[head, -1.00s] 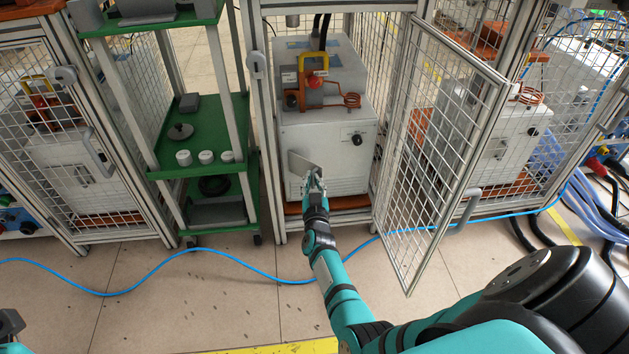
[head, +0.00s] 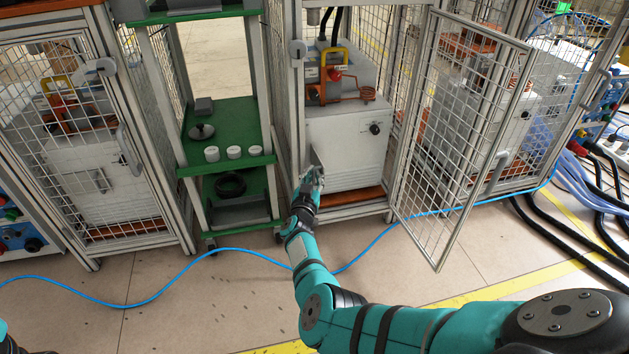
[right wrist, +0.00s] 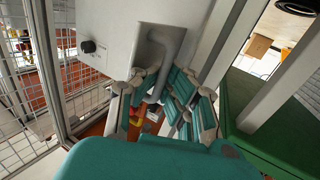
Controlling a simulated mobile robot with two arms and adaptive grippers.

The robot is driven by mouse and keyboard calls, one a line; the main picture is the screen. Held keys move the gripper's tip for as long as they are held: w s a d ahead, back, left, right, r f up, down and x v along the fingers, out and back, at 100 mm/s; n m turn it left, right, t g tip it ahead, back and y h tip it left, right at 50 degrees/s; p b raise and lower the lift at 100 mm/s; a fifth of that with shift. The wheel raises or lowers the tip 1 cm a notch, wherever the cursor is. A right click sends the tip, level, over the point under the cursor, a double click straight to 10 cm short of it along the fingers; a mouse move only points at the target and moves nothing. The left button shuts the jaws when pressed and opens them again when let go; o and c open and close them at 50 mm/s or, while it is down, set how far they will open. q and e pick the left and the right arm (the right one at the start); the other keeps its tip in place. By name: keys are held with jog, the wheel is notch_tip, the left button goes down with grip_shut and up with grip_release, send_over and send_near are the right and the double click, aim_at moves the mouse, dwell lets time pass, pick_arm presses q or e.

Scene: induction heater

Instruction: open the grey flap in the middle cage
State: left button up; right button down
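The middle cage holds a white heater box (head: 350,145) with a black knob. The grey flap (head: 316,156) is at the lower left of the box front in the head view, partly hidden by my right gripper (head: 309,178). In the right wrist view a grey bent piece (right wrist: 164,48) stands out against the white box, just beyond my right fingertips (right wrist: 165,88). I cannot tell whether they touch it. The right fingers are spread, with a gap between them. My left gripper is out of view.
The mesh cage door (head: 465,130) stands open to the right of the box. A green shelf cart (head: 235,112) stands close on the left of the cage. A blue hose (head: 215,252) crosses the floor in front.

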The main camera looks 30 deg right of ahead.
jog(key=c, duration=2)
grip_release()
jog(key=o, duration=0.6)
